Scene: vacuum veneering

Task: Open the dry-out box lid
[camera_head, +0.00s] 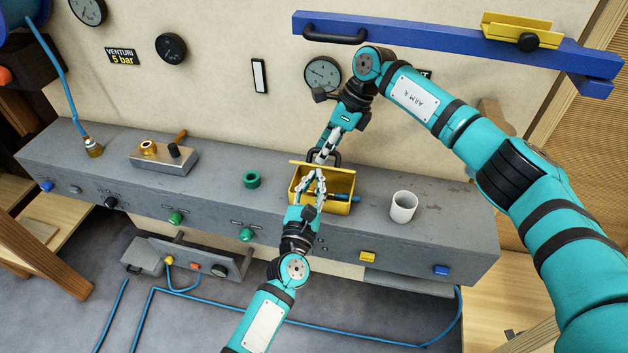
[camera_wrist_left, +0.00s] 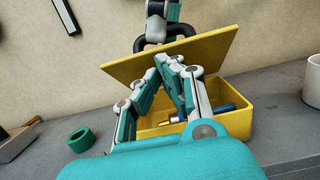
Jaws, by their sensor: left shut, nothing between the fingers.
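The yellow dry-out box (camera_head: 335,207) sits on the grey bench ledge, and its front wall shows in the left wrist view (camera_wrist_left: 240,122). Its yellow lid (camera_wrist_left: 185,55) is raised and tilted, with the box open below; in the head view it is a thin yellow strip (camera_head: 340,169). My right gripper (camera_head: 320,155) is behind the lid, its fingers closed at the black lid handle (camera_wrist_left: 158,44). My left gripper (camera_head: 314,174) is shut and empty, its fingertips (camera_wrist_left: 165,60) close to the lid's underside; I cannot tell if they touch.
A blue tool with a brass-coloured tip (camera_wrist_left: 215,112) lies in the box. A white cup (camera_head: 403,207) stands to its right, and a green ring (camera_head: 252,180) lies to its left. A metal block with brass fittings (camera_head: 163,158) stands farther left. A blue bar (camera_head: 420,40) spans the wall above.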

